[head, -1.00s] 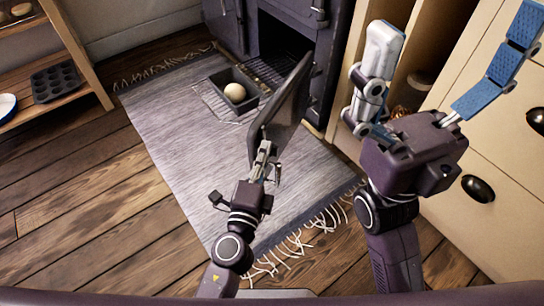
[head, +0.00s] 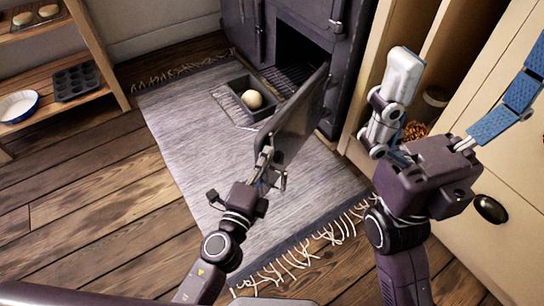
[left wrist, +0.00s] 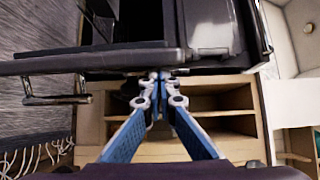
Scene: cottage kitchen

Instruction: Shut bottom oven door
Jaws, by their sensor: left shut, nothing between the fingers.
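The bottom oven door (head: 297,118) is a dark panel standing ajar, swung out over the rug from the dark oven (head: 345,50). The oven opening (head: 300,50) behind it shows a wire rack inside. My left gripper (head: 268,152) is shut and empty, its tips at the door's outer face near the free edge; contact is hard to tell. In the left wrist view the closed tips (left wrist: 158,76) meet or nearly meet the dark door edge (left wrist: 100,62), with a bar handle (left wrist: 55,98) to the left. My right gripper (head: 472,60) is open and empty, raised before the cabinets.
A dark square tin with a pale ball (head: 252,98) stands on a wire rack on the grey rug (head: 190,120), just left of the door. Wooden shelves (head: 95,50) hold a muffin tin and a dish at left. Cream cabinets (head: 490,160) stand close at right.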

